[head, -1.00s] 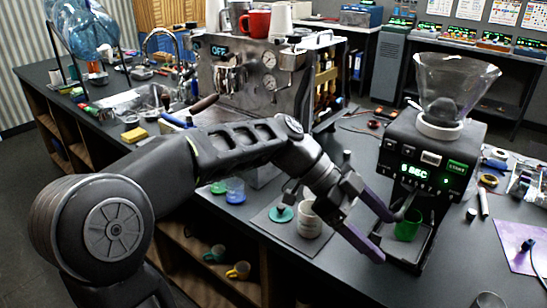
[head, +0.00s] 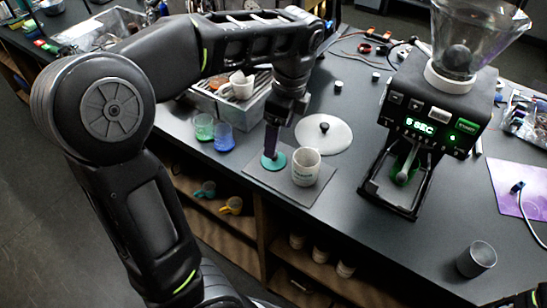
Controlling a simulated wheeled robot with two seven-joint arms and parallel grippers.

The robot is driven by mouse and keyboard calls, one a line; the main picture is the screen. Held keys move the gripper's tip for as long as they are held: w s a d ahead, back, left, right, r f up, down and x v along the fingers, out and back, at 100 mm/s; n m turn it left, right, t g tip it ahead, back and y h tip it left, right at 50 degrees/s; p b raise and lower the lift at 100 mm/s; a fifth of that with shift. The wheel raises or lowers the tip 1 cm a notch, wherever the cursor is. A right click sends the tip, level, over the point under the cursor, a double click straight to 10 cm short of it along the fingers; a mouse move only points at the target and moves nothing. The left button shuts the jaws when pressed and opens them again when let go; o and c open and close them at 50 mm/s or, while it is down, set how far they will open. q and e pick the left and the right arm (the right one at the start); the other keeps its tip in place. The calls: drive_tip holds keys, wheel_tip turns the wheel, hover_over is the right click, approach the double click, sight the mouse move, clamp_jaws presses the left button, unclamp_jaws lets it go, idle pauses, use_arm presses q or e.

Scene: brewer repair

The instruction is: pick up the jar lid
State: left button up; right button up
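The jar lid appears to be the flat teal disc (head: 279,164) on a dark mat, just left of a white jar (head: 306,169) with dark print. My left gripper (head: 270,153) points straight down over the lid, its purple fingers at the lid's middle. The fingers line up in this view, so their gap is hidden, as is the lid's knob. I cannot tell whether they grip the lid. The lid looks flat on the mat (head: 301,194). My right gripper is not clearly in view.
A white disc with a black knob (head: 335,138) lies behind the jar. A grey cup (head: 476,260) stands near the front edge. The counter between is mostly clear.

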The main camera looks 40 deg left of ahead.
use_arm(q)
drive_tip(key=shift+a+f, duration=0.15)
drive_tip(key=shift+f, duration=0.75)
drive_tip(key=shift+f, duration=0.1)
drive_tip(key=f, duration=0.5)
drive_tip(key=shift+s+a+p, duration=0.25)
drive_tip(key=shift+s+p, duration=0.05)
drive_tip(key=shift+p, duration=0.1)
drive_tip(key=shift+c, duration=0.4)
drive_tip(key=c, duration=1.3)
drive_tip(key=shift+r, duration=0.1)
